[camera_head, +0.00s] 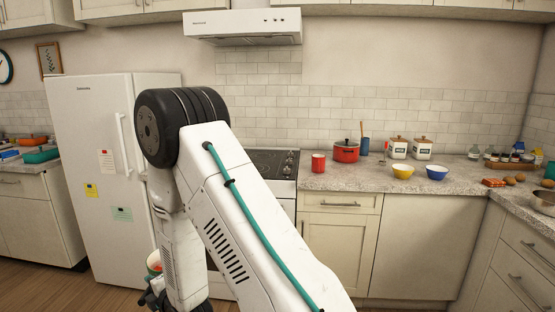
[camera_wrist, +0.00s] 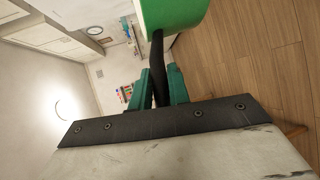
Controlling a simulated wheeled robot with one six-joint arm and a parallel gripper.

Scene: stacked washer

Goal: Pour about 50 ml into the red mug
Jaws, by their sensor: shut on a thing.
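The red mug (camera_head: 318,162) stands upright on the counter just right of the stove, left of a lidded red pot. My gripper (camera_wrist: 160,85) is shut on the black handle of a green vessel (camera_wrist: 172,14), which is cut off by the top of the wrist view. In the head view my gripper (camera_head: 152,292) is low in front of the stove and fridge, partly behind my arm. A small part of the held vessel (camera_head: 154,262) shows there, with something reddish at its top. Its contents cannot be made out. The mug is well away, up and right of my gripper.
The stove (camera_head: 272,162) is partly behind my arm. The fridge (camera_head: 95,175) is at left. Counter before the mug is clear.

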